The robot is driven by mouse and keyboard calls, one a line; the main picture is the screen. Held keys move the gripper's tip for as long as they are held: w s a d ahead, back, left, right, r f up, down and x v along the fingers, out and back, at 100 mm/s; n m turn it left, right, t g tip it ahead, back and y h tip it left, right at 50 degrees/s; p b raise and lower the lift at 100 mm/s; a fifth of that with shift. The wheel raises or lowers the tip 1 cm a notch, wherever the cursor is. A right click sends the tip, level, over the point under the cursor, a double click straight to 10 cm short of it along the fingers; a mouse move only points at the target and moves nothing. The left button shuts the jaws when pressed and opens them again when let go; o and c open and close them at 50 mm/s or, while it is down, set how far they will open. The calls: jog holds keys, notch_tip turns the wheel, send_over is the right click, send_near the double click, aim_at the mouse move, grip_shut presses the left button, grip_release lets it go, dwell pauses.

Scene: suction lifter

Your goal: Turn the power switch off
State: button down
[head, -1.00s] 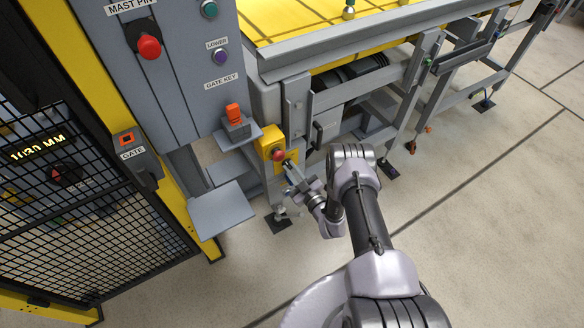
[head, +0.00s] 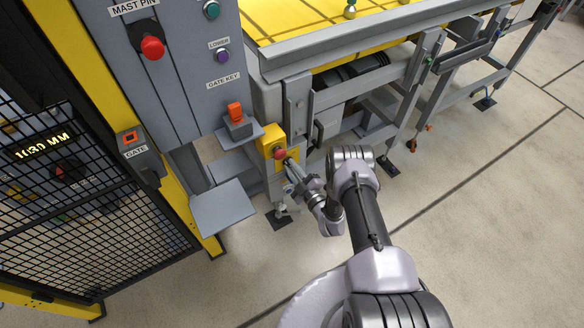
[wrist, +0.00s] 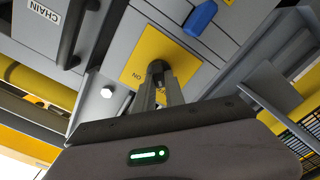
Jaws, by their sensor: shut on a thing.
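The power switch is a dark rotary knob (wrist: 157,67) on a yellow plate (wrist: 140,58) with an ON label, in the wrist view. My gripper (wrist: 160,84) is shut on the knob, with a finger on each side. The fingers hide part of the knob, so its exact angle cannot be told. The knob itself is hidden there.
An orange gate key (head: 235,111) stands on a grey bracket left of my gripper. A grey shelf (head: 222,208) juts out below it. A blue part (wrist: 200,18) sits near the plate. Mesh fencing (head: 70,215) is at left; the floor at right is open.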

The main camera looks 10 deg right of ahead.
jog(key=c, duration=1.4)
grip_release()
jog(key=p+v, duration=0.5)
jog(key=v, duration=1.2)
jog(key=shift+s, duration=0.25)
